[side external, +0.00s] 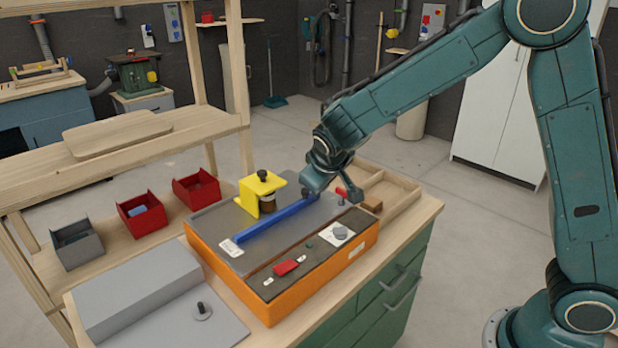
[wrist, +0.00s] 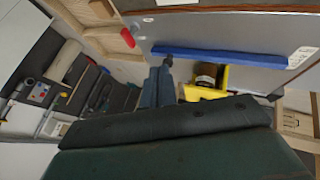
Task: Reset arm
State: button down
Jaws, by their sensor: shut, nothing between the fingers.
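My arm is teal, and its gripper (side external: 307,192) is low over the far right end of a blue bar (side external: 279,220) in the side external view. The gripper also shows in the wrist view (wrist: 168,60), shut and empty, with its tip close to one end of the blue bar (wrist: 220,57). I cannot tell whether it touches the bar. The bar lies across a grey plate on an orange box-shaped machine (side external: 226,277). A yellow bracket (side external: 247,197) with a dark knob stands behind the bar.
A red handle (side external: 355,192) and a wooden tray (side external: 400,190) are close to the gripper's right. Two red bins (side external: 142,214) and a grey bin (side external: 77,245) stand at left. A wooden shelf (side external: 120,150) rises behind. Open air lies above the machine's front panel.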

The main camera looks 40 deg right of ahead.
jog(key=shift+r, duration=0.1)
jog(key=s+d+r+m+y, duration=0.1)
jog(key=s+d+r+y, duration=0.15)
jog(key=s+r, duration=0.95)
jog(key=s+a+y, duration=0.1)
jog(key=s+y, duration=0.1)
jog(key=s, duration=1.5)
jog(key=shift+s+a+f+n, duration=0.3)
jog(key=shift+y, duration=0.25)
